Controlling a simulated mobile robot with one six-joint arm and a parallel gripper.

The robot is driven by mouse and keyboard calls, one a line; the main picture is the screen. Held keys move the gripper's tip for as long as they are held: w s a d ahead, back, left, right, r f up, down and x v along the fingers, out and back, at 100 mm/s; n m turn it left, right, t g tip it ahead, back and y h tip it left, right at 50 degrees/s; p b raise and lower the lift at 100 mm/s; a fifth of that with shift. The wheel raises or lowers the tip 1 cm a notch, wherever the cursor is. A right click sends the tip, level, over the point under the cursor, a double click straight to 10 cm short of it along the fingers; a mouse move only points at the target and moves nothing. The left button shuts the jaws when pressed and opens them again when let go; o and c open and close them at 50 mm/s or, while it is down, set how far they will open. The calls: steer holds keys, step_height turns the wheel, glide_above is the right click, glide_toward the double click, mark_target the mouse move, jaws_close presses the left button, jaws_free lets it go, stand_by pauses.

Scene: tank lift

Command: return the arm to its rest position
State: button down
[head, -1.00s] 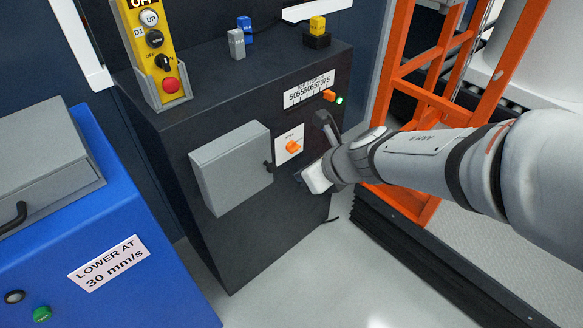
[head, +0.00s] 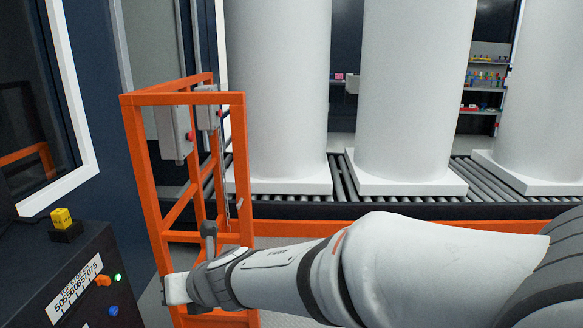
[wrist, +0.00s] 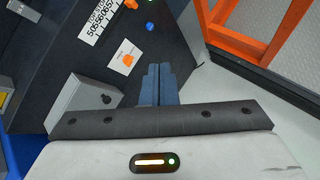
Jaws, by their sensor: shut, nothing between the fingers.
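My arm reaches in from the lower right in the head view, its wrist end in front of the orange frame. The gripper's fingers are hard to make out there. In the wrist view my gripper (wrist: 157,72) shows its two blue-grey fingers together, with nothing between them. They point at the dark control cabinet (wrist: 135,50) and look apart from its face. An orange rotary switch on a white plate (wrist: 123,60) is just to the left of the fingertips.
An orange frame (head: 248,195) stands close behind my wrist. Behind it, white tanks (head: 412,90) stand on a roller conveyor (head: 345,180). In the wrist view a grey box (wrist: 85,105) projects from the cabinet left of the fingers. Floor shows at right.

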steer(key=w+d+r+m+t+h+p, duration=0.35)
steer(key=w+d+r+m, duration=0.35)
steer(key=d+m, duration=0.35)
steer(key=d+r+m+h+p, duration=0.2)
steer(key=d+m+h+p, duration=0.1)
steer(key=d+m, duration=0.55)
steer(key=d+r+m+h+p, duration=0.3)
steer(key=d+m, duration=0.2)
steer(key=d, duration=0.6)
steer(key=s+d+r+m+g+p, duration=0.1)
steer(key=s+d+m+g+p, duration=0.2)
steer(key=s+m, duration=0.5)
steer(key=s+d+r+m+g+p, duration=0.1)
steer(key=s+d+m+g+p, duration=0.2)
steer(key=s+d+m, duration=0.3)
steer(key=s+m+p, duration=0.1)
steer(key=s+m, duration=0.1)
steer(key=m, duration=0.2)
steer(key=shift+g, duration=0.25)
